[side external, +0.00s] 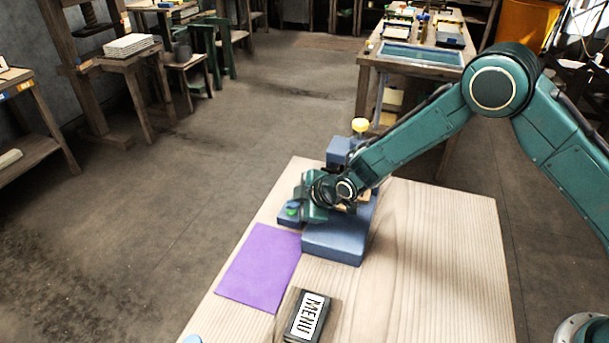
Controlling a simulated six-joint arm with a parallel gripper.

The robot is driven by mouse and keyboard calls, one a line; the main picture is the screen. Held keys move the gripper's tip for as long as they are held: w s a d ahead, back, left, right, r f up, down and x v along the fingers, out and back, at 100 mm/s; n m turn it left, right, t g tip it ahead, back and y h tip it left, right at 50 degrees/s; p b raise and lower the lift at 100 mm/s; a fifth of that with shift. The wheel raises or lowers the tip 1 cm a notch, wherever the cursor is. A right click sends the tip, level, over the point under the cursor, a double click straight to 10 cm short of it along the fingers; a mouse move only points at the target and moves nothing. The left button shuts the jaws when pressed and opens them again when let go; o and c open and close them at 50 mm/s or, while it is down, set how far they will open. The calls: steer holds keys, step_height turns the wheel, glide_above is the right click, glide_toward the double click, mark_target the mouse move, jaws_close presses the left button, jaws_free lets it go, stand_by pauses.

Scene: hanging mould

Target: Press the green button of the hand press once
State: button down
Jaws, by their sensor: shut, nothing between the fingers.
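The hand press (336,238) is a blue-grey block with a yellow knob (360,126) on top, standing on the wooden table. The green button (292,211) sits on a small blue-grey ledge (288,222) at the press's left side and is partly hidden. My gripper (300,210) is shut and empty. Its tip is just beside or over the green button. I cannot tell whether they touch. My wrist and forearm hide part of the press.
A purple sheet (260,268) lies left of the press. The right part of the table (430,260) is clear. Another bench (415,58) stands behind.

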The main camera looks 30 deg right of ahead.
mark_target(295, 212)
steer(key=shift+r, duration=0.9)
steer(key=shift+r, duration=2.55)
